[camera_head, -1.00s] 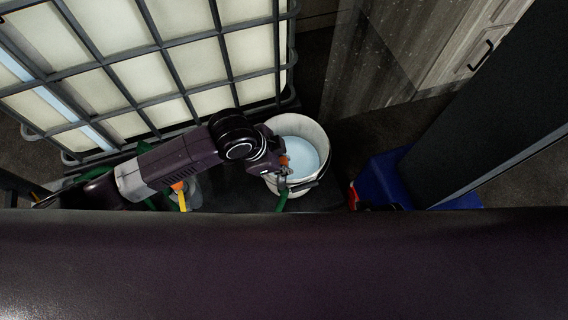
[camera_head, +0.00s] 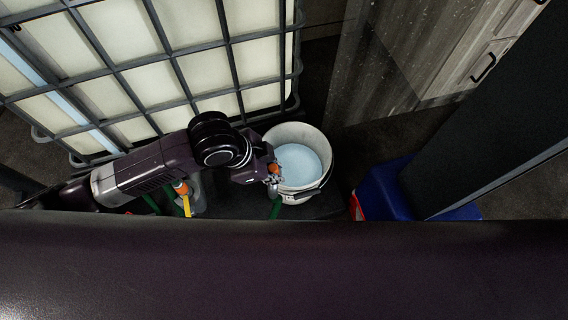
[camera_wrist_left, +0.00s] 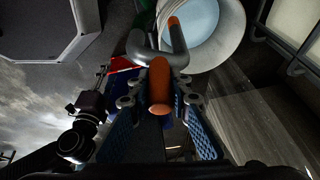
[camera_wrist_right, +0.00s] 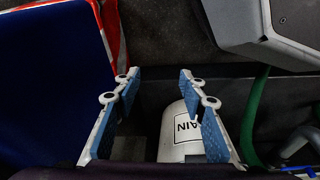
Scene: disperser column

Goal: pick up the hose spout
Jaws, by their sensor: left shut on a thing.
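The hose spout (camera_wrist_left: 160,85) shows in the left wrist view as an orange grip with a grey curved metal pipe and an orange tip. My left gripper (camera_wrist_left: 160,100) is shut on its orange grip. In the head view my left gripper (camera_head: 272,178) is small, at the left rim of a white bucket (camera_head: 325,143), with an orange part of the spout (camera_head: 274,169) showing. A green hose (camera_head: 276,209) hangs below it. The curved pipe overlaps the bucket (camera_wrist_left: 236,35) in the left wrist view.
The bucket holds pale blue liquid. A large caged tank (camera_head: 200,70) stands behind on the left. A blue container (camera_head: 385,188) with red stands right of the bucket, beside a dark post (camera_head: 470,150). A white labelled object (camera_wrist_right: 180,130) lies below my right gripper.

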